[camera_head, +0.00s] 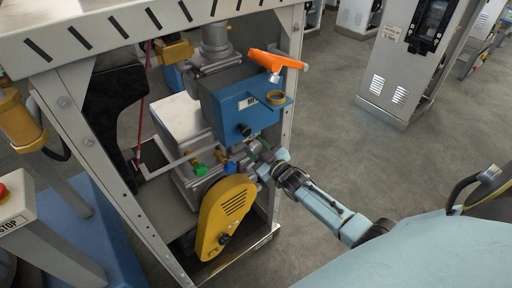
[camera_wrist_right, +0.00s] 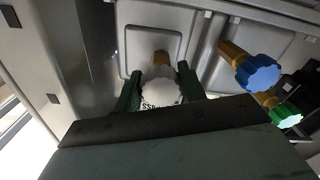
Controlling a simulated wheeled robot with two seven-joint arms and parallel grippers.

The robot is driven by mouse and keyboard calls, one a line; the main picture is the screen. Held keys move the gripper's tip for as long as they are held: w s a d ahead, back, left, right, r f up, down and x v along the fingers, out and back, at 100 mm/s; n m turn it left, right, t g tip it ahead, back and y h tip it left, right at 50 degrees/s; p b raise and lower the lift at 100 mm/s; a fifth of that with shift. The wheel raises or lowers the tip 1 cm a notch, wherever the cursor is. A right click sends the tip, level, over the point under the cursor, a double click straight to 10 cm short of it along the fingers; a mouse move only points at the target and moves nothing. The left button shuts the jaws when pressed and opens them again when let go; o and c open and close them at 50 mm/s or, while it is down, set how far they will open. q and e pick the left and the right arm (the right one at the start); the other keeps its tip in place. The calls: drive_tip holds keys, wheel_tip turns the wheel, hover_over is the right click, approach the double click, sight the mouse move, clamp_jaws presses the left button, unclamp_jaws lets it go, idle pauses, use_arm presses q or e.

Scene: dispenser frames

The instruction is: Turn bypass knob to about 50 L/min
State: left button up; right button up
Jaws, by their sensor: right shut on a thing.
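My right gripper (camera_head: 258,160) reaches into the dispenser frame from the right in the head view. In the right wrist view its two dark green fingers (camera_wrist_right: 160,92) stand on either side of a pale round knob (camera_wrist_right: 160,88) on a brass stem and are shut on it. Part of the lettering on the knob's face shows, upside down and cut off by the gripper body. In the head view I cannot make out the knob clearly. No readable flow value shows in either view. My left gripper is not in view.
A blue knob (camera_wrist_right: 258,73) and a green knob (camera_wrist_right: 285,116) stand to the right in the wrist view. A yellow guard (camera_head: 226,214) stands below left. Open floor lies right.

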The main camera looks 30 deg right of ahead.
idle(0.3)
drive_tip(key=o, duration=1)
drive_tip(key=shift+c, duration=0.2)
drive_tip(key=shift+s, duration=0.15)
drive_tip(key=shift+s, duration=0.35)
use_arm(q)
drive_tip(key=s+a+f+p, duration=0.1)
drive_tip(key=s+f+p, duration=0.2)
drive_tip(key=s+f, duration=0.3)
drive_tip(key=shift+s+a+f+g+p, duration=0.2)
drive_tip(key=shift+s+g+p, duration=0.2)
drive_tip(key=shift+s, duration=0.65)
use_arm(e)
drive_tip(key=s+d, duration=0.1)
drive_tip(key=s, duration=1.1)
drive_tip(key=shift+s, duration=0.2)
